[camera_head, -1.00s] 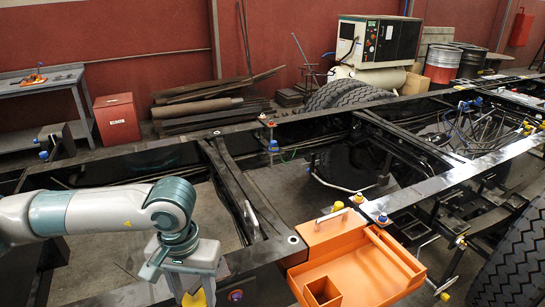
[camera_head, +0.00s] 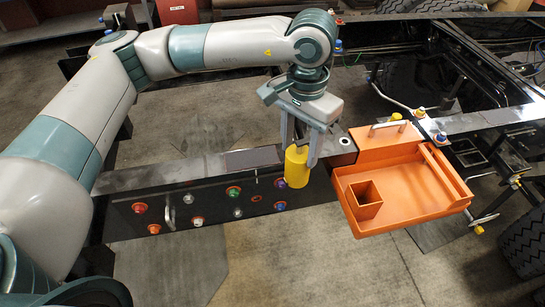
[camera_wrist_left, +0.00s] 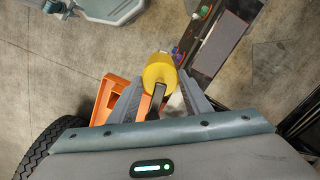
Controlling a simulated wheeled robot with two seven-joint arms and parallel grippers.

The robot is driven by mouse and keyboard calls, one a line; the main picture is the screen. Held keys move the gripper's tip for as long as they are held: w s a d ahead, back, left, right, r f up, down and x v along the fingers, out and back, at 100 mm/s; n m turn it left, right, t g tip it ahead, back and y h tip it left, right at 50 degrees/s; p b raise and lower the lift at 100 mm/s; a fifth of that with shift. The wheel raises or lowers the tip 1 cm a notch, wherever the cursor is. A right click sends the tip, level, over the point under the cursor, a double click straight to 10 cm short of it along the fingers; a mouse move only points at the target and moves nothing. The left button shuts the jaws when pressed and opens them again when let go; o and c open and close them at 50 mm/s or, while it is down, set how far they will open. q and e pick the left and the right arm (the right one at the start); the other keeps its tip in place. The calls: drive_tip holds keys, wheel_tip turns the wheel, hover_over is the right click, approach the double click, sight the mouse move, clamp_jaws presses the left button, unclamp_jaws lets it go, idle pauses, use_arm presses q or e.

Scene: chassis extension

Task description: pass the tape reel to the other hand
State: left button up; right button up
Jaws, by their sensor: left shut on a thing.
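The yellow tape reel (camera_head: 297,167) hangs between the fingers of my left gripper (camera_head: 302,150), which is shut on it. In the head view it is held just in front of the black chassis beam, left of the orange tray. In the left wrist view the reel (camera_wrist_left: 160,70) shows its round end between the two grey fingertips (camera_wrist_left: 158,88), with a dark strip running below it. Whether the reel touches the beam cannot be told. My right gripper is in neither view.
An orange tray (camera_head: 395,213) with a small square cup (camera_head: 364,200) and a handle hangs on the beam at right. The black beam (camera_head: 180,215) carries several coloured knobs and a grey plate (camera_head: 250,160). Large tyres (camera_head: 525,240) stand far right. Floor in front is clear.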

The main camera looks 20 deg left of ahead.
use_arm(q)
drive_tip(key=w+d+r+m, duration=0.3)
drive_tip(key=d+r, duration=0.1)
drive_tip(key=d, duration=0.2)
drive_tip(key=shift+w+d, duration=0.3)
drive_tip(key=shift+d, duration=0.1)
